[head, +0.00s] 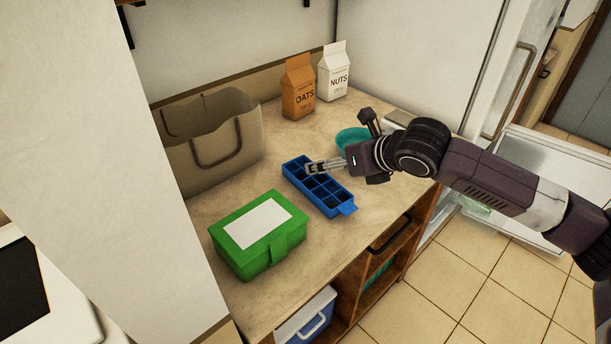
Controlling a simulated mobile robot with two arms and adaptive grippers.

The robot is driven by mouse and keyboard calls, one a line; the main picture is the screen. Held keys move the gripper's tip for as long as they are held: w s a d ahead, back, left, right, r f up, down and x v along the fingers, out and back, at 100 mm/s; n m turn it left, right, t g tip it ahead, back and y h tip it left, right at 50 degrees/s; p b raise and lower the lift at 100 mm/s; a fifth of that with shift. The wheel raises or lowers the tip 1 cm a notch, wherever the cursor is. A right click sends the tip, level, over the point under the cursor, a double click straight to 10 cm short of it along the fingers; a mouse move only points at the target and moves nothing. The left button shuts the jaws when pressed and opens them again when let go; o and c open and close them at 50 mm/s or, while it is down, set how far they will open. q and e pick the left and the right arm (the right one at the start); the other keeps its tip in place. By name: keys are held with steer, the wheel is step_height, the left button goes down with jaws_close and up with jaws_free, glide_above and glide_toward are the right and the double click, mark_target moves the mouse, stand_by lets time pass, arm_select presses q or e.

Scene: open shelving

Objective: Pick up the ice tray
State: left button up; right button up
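The blue ice tray (334,203) lies on the counter, with two rows of square compartments and a tab at its near right end. My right gripper (310,168) reaches in from the right, with its fingertips over the far part of the tray. The fingers look close together, but I cannot tell whether they are apart, shut or touching the tray. They hide some of the far compartments. My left gripper is not in view.
A green box (230,246) with a white label stands near left of the tray, and a beige bag (234,150) behind left. Orange oats (298,92) and white nuts (334,78) cartons stand at the back. A teal bowl (345,139) is partly hidden behind my gripper.

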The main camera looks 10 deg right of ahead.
mark_target(317, 180)
steer(key=shift+s+a+f+n+g, duration=0.25)
steer(key=shift+s+a+f+n, duration=0.05)
steer(key=shift+s+f+n, duration=0.2)
steer(key=shift+s+a+f+n+g, duration=0.25)
steer(key=shift+s+f+n, duration=0.2)
steer(key=shift+n, duration=0.05)
steer(key=shift+a+f, duration=0.15)
steer(key=shift+f, duration=0.15)
steer(key=x, duration=0.6)
steer(key=shift+w+f, duration=0.15)
steer(key=shift+f, duration=0.1)
steer(key=shift+w+f, duration=0.2)
steer(key=shift+c, duration=0.5)
steer(key=c, duration=1.3)
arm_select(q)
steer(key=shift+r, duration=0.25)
arm_select(e)
steer(key=shift+r, duration=0.1)
steer(key=shift+c, duration=0.6)
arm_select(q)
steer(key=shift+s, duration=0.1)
